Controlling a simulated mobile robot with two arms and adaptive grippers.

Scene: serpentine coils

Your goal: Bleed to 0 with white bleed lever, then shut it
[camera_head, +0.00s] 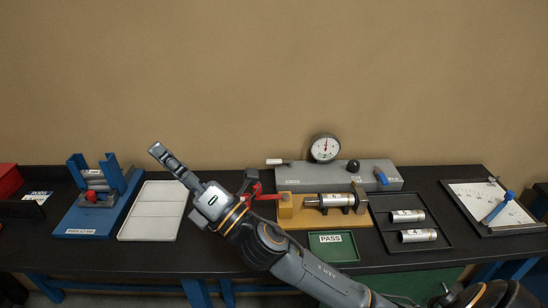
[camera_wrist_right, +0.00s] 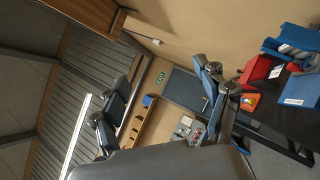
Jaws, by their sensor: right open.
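The white bleed lever (camera_head: 276,161) sticks out left from the grey block (camera_head: 300,178) at the back of the bench. A round dial gauge (camera_head: 325,147) stands on that block; its needle points roughly upward, and its numbers are too small to read. The block also carries a black knob (camera_head: 353,166) and a blue lever (camera_head: 381,176). My right gripper (camera_head: 162,152) is raised over the bench, well left of the white lever and touching nothing. In the right wrist view its fingers (camera_wrist_right: 158,95) are apart and empty. My left gripper is not in view.
An orange fixture (camera_head: 287,212) with a red handle holds a metal cylinder (camera_head: 335,200). A green PASS tray (camera_head: 333,255), a black tray (camera_head: 380,218) with cylinders, a white tray (camera_head: 153,224) and a blue rack (camera_head: 75,218) share the bench. My right arm crosses above the front.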

